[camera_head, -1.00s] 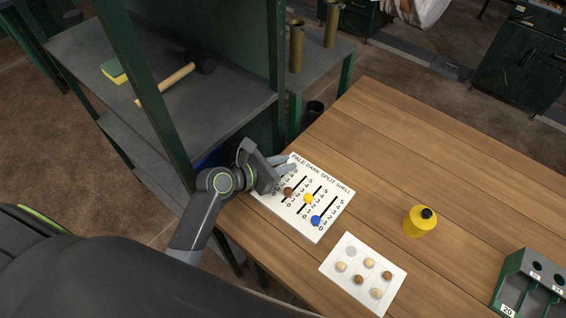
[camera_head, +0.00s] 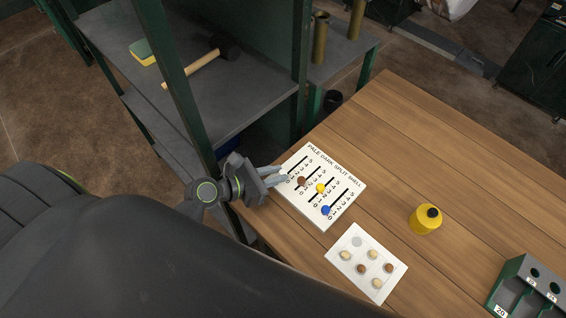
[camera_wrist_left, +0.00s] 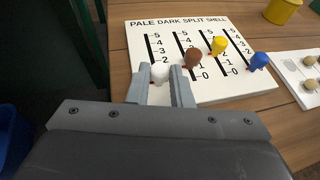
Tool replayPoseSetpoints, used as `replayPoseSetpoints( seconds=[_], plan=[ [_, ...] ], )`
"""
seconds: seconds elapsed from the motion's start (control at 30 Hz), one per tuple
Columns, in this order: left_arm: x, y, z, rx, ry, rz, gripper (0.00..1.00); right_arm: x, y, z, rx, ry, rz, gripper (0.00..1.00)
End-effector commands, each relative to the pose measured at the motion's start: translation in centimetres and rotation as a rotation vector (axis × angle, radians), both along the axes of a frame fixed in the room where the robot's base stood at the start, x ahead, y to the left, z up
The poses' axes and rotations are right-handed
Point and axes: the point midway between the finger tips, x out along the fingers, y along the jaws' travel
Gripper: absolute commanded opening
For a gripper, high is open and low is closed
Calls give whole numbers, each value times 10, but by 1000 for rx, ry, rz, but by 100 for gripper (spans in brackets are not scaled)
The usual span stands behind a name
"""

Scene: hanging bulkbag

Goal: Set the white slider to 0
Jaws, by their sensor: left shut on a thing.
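The white slider board (camera_head: 320,225) lies on the wooden table and carries tracks labelled PALE, DARK, SPLIT and SHELL; it also fills the upper left wrist view (camera_wrist_left: 235,90). My left gripper (camera_head: 282,173) reaches over the board's left edge, at the PALE track. In the wrist view its fingers (camera_wrist_left: 160,78) are shut on the white slider (camera_wrist_left: 160,71), whose knob shows between them. The knob sits below the 2 mark; the lowest PALE marks are hidden by the fingers. My right gripper is not in view.
Brown (camera_head: 301,181), yellow (camera_head: 320,188) and blue (camera_head: 326,210) sliders stand on the neighbouring tracks. A shelf post (camera_head: 180,85) rises left of my gripper.

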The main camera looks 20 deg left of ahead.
Motion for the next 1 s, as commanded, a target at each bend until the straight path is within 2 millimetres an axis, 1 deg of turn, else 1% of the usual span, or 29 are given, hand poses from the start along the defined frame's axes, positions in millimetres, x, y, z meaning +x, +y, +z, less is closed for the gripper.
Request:
replayPoseSetpoints(
  seconds=[0.03,0.27,0.3,0.43,0.47,0.87,1.0],
  plan=[
    [-3,1,-1,3,4,-2,0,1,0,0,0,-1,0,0],
    [-3,1,-2,3,6,-3,0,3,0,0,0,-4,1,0],
    [-3,1,-2,4,7,-3,23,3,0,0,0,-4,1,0],
    [-3,1,-2,3,5,-2,40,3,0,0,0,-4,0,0],
    [-2,1,-2,3,5,-2,41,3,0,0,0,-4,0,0],
    [-2,0,-1,1,3,-1,41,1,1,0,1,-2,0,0],
    [-5,3,0,2,4,-1,41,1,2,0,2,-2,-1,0]
  ],
)
